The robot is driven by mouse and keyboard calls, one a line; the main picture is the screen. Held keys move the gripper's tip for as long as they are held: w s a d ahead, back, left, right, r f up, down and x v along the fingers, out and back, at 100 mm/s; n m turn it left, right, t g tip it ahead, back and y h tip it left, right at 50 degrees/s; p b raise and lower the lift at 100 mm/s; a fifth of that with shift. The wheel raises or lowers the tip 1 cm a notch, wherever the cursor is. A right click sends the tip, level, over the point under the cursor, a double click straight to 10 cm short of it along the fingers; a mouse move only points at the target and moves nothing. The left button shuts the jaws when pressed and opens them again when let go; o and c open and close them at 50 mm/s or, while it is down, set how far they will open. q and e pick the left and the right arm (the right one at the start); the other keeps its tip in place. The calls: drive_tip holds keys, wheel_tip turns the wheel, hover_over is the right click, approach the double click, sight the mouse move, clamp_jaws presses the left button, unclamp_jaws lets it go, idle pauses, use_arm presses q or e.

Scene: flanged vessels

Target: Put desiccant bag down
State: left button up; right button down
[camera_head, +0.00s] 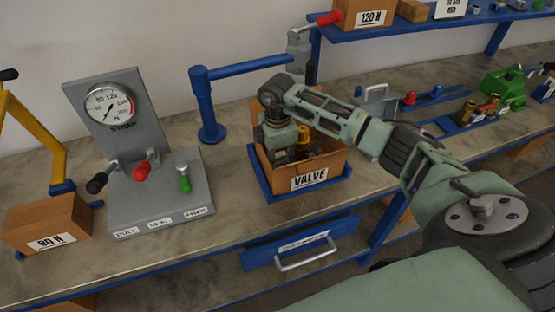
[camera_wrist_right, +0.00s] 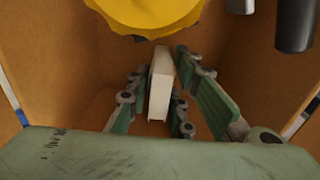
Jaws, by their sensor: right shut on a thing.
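The desiccant bag (camera_wrist_right: 160,85) is a small white block in the right wrist view. It stands upright between the green fingers of my right gripper (camera_wrist_right: 162,95), which is shut on it. In the head view my right gripper (camera_head: 282,145) reaches down into the open cardboard box (camera_head: 332,168) labelled VALVE. The bag is hidden there by the gripper and the box wall. In the wrist view the brown box walls surround the fingers. Whether the bag touches the box floor cannot be told. My left gripper is in neither view.
A yellow round part (camera_wrist_right: 155,12) is in the box close to the fingertips. The box sits in a blue tray (camera_head: 262,183). A gauge panel (camera_head: 150,165) with levers stands to its left. A blue post with an arm (camera_head: 206,105) stands behind. A drawer (camera_head: 305,245) is below.

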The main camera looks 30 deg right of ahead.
sight(277, 155)
drive_tip(key=c, duration=1.6)
unclamp_jaws()
drive_tip(key=shift+f, duration=0.1)
drive_tip(key=shift+o, duration=0.2)
drive_tip(key=shift+r, duration=0.5)
wheel_tip(277, 155, up, 11)
drive_tip(key=b, duration=0.3)
drive_tip(key=shift+r, duration=0.2)
